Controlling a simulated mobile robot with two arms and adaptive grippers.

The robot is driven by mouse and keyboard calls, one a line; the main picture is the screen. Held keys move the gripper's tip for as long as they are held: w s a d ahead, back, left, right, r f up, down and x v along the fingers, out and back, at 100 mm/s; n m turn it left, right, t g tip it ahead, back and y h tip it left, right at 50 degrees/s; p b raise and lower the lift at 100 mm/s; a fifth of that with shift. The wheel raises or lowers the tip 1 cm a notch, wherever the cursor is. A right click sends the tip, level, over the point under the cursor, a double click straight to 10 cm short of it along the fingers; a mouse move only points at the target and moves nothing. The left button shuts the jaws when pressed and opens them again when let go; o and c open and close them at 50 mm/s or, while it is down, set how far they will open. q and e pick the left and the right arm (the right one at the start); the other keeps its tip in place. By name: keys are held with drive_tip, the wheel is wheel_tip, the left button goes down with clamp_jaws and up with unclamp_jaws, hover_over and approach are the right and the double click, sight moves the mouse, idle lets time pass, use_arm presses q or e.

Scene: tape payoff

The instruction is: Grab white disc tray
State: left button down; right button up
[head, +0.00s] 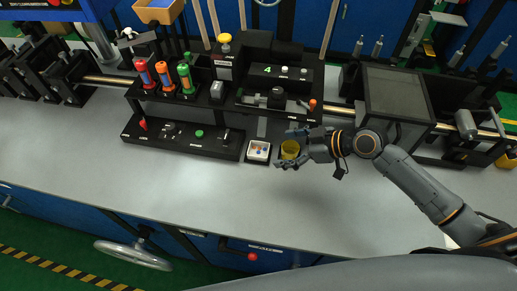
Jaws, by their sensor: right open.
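The white disc tray (250,157) is a small, square, pale tray with little discs in it. It sits on the grey bench top just in front of the black fixture. My right gripper (290,147) is open, to the right of the tray, with its fingers pointing left towards it. My left gripper is not in view.
The black fixture (180,117) with red, orange and green handles stands behind the tray. A dark box-shaped unit (398,92) stands behind my right arm. The front of the grey bench (180,195) is clear. A handwheel (133,254) hangs below its front edge.

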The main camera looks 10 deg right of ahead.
sight(250, 150)
drive_tip(key=x, duration=0.3)
drive_tip(key=shift+w, duration=0.1)
drive_tip(key=shift+w+a+p, duration=0.1)
drive_tip(key=shift+a+p, duration=0.05)
drive_tip(key=shift+p, duration=0.2)
drive_tip(key=p+x, duration=0.1)
drive_tip(key=x, duration=0.3)
drive_tip(key=shift+w+a+p, duration=0.1)
drive_tip(key=shift+w+p, duration=0.05)
drive_tip(key=shift+p, duration=0.25)
drive_tip(key=shift+w+a+f, duration=0.1)
drive_tip(key=shift+a+f, duration=0.05)
drive_tip(key=shift+f, duration=0.1)
drive_tip(key=c, duration=1.2)
